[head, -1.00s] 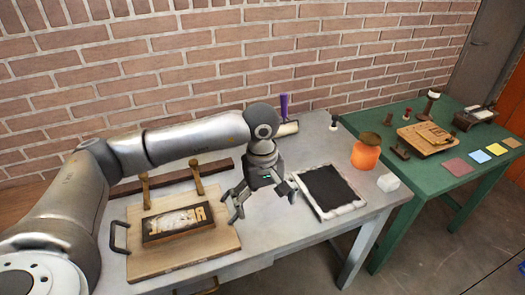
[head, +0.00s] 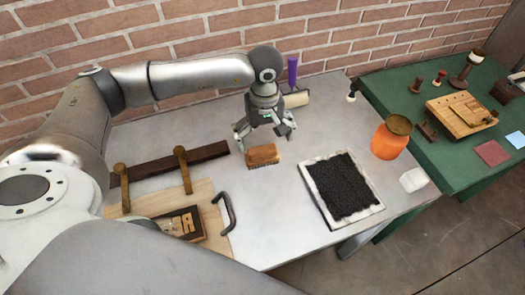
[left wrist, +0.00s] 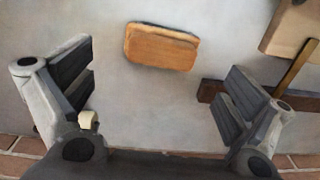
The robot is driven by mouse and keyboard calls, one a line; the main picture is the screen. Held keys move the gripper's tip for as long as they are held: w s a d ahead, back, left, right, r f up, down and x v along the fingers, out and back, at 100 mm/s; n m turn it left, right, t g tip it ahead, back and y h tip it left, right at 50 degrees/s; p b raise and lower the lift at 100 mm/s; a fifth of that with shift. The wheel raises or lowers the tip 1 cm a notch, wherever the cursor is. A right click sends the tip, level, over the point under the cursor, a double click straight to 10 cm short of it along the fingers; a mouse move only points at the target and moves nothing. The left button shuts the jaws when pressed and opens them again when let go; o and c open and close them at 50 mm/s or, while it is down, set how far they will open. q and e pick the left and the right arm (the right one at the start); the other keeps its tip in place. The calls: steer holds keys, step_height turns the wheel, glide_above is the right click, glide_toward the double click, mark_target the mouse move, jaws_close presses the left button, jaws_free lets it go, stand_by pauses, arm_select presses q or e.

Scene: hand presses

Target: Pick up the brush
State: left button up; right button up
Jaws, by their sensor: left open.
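The brush (head: 263,155) is a small brown wooden block with bristles at its lower edge, lying on the grey table. In the left wrist view the brush (left wrist: 162,47) shows its wooden back, ahead of the fingers and between their lines. My left gripper (head: 265,140) is open and empty, pointing down just behind and above the brush. In the left wrist view its two fingers (left wrist: 155,95) are spread wide, with bare table between them. The brush is apart from both fingers. My right gripper is not in view.
A wooden press board (head: 165,205) with a dark handle lies at left, with a dark bar (head: 208,152) behind it. A black inked tray (head: 342,188), an orange jar (head: 388,140) and a white block (head: 413,179) are at right. A purple-handled roller (head: 293,85) stands behind.

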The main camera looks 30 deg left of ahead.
mark_target(263, 149)
arm_select(q)
steer(key=shift+f, duration=0.65)
steer(key=f+p, duration=0.1)
steer(key=f, duration=0.2)
steer(key=f+p, duration=0.1)
steer(key=shift+a+f+p, duration=0.2)
steer(key=shift+a+p, duration=0.05)
steer(key=shift+p, duration=0.1)
steer(key=shift+f, duration=0.25)
steer(key=shift+w+f, duration=0.1)
steer(key=shift+c, duration=0.4)
steer(key=c, duration=1.1)
steer(key=shift+o, duration=0.2)
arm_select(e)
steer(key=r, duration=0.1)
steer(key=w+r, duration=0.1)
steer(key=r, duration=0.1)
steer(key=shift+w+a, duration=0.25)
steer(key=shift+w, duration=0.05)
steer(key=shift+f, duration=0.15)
